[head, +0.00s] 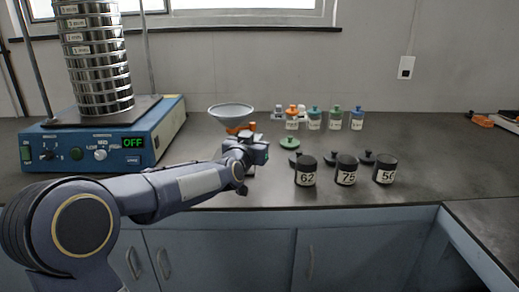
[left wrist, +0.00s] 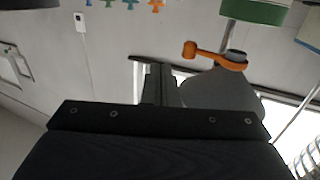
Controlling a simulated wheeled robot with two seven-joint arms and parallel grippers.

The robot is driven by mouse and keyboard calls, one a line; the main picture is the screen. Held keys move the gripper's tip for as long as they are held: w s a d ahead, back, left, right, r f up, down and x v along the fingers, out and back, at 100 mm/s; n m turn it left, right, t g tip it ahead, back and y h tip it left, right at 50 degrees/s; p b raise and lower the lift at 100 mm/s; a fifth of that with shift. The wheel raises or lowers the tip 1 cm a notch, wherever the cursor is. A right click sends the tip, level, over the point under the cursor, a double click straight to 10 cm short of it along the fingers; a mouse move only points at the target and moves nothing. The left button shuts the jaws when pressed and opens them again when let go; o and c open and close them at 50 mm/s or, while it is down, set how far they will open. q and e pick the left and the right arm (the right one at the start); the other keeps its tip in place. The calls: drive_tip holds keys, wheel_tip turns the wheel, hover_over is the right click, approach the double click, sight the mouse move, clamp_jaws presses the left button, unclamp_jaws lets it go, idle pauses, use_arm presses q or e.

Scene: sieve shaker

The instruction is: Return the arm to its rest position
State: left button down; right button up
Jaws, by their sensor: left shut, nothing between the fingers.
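My left arm reaches in from the left in the head view, in front of the bench edge. Its gripper (head: 255,152) is over the front part of the bench, in front of the funnel and left of the black jars. In the left wrist view the fingers (left wrist: 158,83) are together with nothing held between them. My right arm and gripper are not in view.
The blue sieve shaker (head: 105,139) with its sieve stack (head: 97,62) stands at left, display reading OFF. A grey funnel (head: 231,113) stands behind the gripper. Black jars (head: 306,171) stand to its right, small bottles (head: 314,119) further back.

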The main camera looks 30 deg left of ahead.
use_arm(q)
drive_tip(key=s+d+f+g+h+p, duration=0.15)
drive_tip(key=s+d+f+g, duration=0.35)
drive_tip(key=s, duration=0.7)
drive_tip(key=s+d+f+g+h, duration=0.3)
drive_tip(key=s+d+f, duration=0.3)
drive_tip(key=s, duration=0.6)
drive_tip(key=s+d+f+g+h, duration=0.3)
drive_tip(key=s+d+f, duration=0.25)
drive_tip(key=s, duration=0.75)
wheel_tip(320, 180, up, 22)
drive_tip(key=p, duration=2.2)
drive_tip(key=shift+d+r+m+g+p, duration=0.15)
drive_tip(key=shift+d+m+g+p, duration=0.15)
drive_tip(key=shift+p, duration=0.1)
